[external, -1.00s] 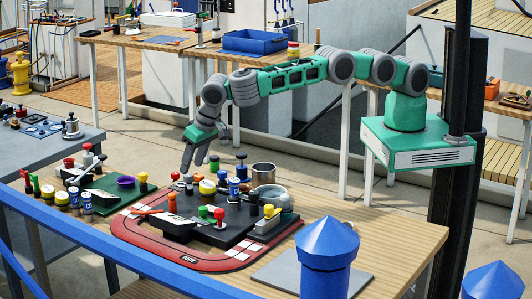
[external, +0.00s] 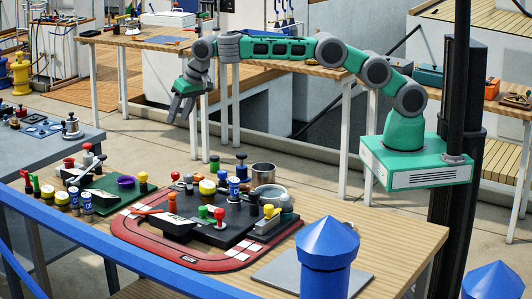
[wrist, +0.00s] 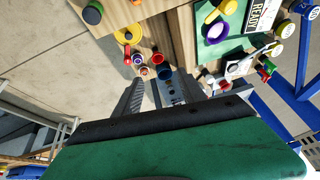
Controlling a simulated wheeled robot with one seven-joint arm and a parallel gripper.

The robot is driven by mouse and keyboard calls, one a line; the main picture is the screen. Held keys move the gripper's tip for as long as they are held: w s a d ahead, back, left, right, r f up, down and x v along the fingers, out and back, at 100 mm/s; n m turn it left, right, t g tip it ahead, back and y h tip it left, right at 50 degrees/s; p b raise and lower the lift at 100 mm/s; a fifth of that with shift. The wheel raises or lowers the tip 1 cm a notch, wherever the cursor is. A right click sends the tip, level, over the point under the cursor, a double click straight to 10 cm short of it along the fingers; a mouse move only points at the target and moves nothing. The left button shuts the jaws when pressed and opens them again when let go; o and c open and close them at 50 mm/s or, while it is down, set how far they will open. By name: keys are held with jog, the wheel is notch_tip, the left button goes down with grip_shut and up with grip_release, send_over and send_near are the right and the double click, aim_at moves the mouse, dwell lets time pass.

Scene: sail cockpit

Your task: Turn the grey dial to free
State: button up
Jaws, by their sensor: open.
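My gripper (external: 180,112) is open and empty, high above the floor behind the wooden table. It is well apart from the black control board (external: 235,226) on that table. In the wrist view my gripper (wrist: 150,88) shows two separated fingers with nothing between them. A grey rounded fitting (external: 284,201) sits at the right end of the board, beside a yellow-knobbed lever (external: 268,211). It may be the grey dial, but it is too small to tell, and its setting cannot be read.
A red track-like mat (external: 190,262) surrounds the board. Coloured knobs, cans and a metal pot (external: 263,170) crowd this area. A green plate (external: 108,190) lies to the left. A blue-capped post (external: 327,250) stands in front.

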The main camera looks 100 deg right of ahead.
jog(key=a+f+n+y, duration=0.2)
jog(key=a+n+y, duration=0.1)
jog(key=a+n, duration=0.6)
jog(key=n+g+y, duration=0.1)
jog(key=n+y, duration=0.2)
jog(key=n, duration=0.7)
send_near(188, 175)
jog(key=f, duration=0.2)
jog(key=x, duration=0.3)
jog(key=p+x, duration=0.1)
jog(key=x, duration=0.2)
jog(key=shift+w+a+f, duration=0.2)
jog(key=shift+w+a, duration=0.05)
jog(key=shift+a, duration=0.1)
grip_shut()
